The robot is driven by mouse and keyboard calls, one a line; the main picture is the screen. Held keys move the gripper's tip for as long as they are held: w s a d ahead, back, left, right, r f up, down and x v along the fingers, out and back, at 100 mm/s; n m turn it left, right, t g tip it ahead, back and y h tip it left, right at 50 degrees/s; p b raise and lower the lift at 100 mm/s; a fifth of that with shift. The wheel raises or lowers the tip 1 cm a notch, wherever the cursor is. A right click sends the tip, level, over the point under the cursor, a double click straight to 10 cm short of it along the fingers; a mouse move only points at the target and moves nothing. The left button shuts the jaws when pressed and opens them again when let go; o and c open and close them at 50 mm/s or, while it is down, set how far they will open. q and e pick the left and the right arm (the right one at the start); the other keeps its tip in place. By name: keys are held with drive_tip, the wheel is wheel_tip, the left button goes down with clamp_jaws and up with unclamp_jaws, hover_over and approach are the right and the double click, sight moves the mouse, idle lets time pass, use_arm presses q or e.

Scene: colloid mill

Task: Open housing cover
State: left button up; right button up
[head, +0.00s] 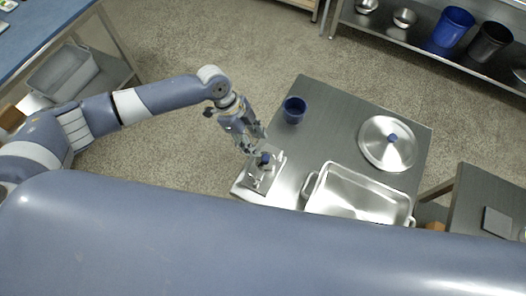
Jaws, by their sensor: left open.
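The small metal machine, apparently the colloid mill (255,181), stands at the near left edge of the steel table (345,110). A blue part (265,158) shows on its top. My left gripper (255,144) comes down from the upper left, right beside the top of the machine. It is open, and nothing shows between its fingers. I cannot tell whether it touches the machine. The housing cover is too small to make out clearly. My right gripper is not in view.
A blue cup (294,111) stands behind the machine. A steel tray (311,188) with handles is to its right, and a round lid with a blue knob (378,153) lies farther right. A shelf at the back (420,36) holds bowls and buckets.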

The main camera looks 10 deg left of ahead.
sight(265, 157)
use_arm(q)
drive_tip(key=p+x, duration=0.1)
drive_tip(key=x, duration=0.7)
drive_tip(key=shift+r, duration=0.1)
drive_tip(key=shift+c, duration=0.6)
clamp_jaws()
